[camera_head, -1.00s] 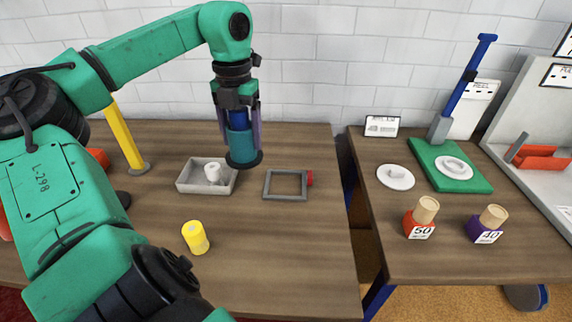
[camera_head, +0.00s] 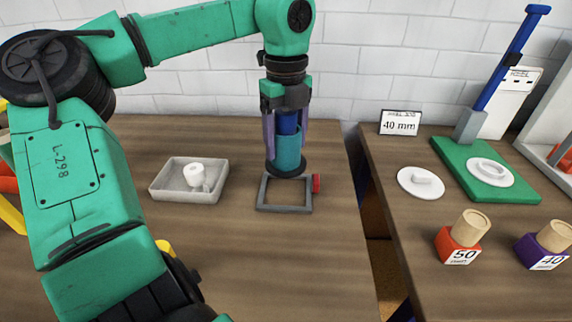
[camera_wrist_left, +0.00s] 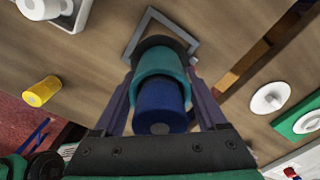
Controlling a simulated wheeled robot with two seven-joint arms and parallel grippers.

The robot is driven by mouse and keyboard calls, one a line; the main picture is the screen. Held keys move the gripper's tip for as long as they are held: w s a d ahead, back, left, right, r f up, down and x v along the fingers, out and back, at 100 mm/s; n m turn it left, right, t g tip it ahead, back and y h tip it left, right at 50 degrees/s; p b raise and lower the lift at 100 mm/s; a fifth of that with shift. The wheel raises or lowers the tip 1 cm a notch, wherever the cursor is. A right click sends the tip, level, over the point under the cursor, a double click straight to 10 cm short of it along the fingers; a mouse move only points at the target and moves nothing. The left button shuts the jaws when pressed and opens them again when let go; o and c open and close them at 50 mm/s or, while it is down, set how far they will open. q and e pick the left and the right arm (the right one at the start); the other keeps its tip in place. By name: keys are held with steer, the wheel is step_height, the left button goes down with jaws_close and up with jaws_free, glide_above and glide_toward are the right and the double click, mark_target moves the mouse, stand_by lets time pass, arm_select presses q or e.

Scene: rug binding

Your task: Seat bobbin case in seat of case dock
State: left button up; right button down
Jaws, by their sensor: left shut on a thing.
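The bobbin case appears to be the teal and blue cylinder (camera_head: 287,152) with a dark flange at its lower end. My left gripper (camera_head: 286,132) is shut on it and holds it roughly upright. In the left wrist view the case (camera_wrist_left: 160,80) hides the near part of the frame (camera_wrist_left: 143,28). My right gripper is not in view.
A grey tray (camera_head: 157,190) with a white spool (camera_head: 194,174) stands left of the dock. A yellow cylinder (camera_wrist_left: 43,91) lies nearer me. Past a gap, the right table holds white discs, a green press base (camera_head: 455,155) and two labelled blocks. Table in front of the dock is clear.

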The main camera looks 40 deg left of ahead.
mark_target(286, 111)
arm_select(q)
step_height(286, 111, down, 7)
steer(key=shift+s+f, duration=0.1)
steer(key=shift+f, duration=0.3)
steer(key=shift+f+b, duration=0.1)
steer(key=shift+b, duration=0.25)
steer(key=o, duration=1.6)
steer(key=shift+r, duration=0.3)
step_height(286, 111, up, 12)
steer(key=shift+f+p, duration=0.1)
steer(key=shift+p, duration=0.65)
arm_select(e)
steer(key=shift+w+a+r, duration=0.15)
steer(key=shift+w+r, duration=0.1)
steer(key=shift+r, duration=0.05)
arm_select(q)
steer(key=shift+f, duration=0.1)
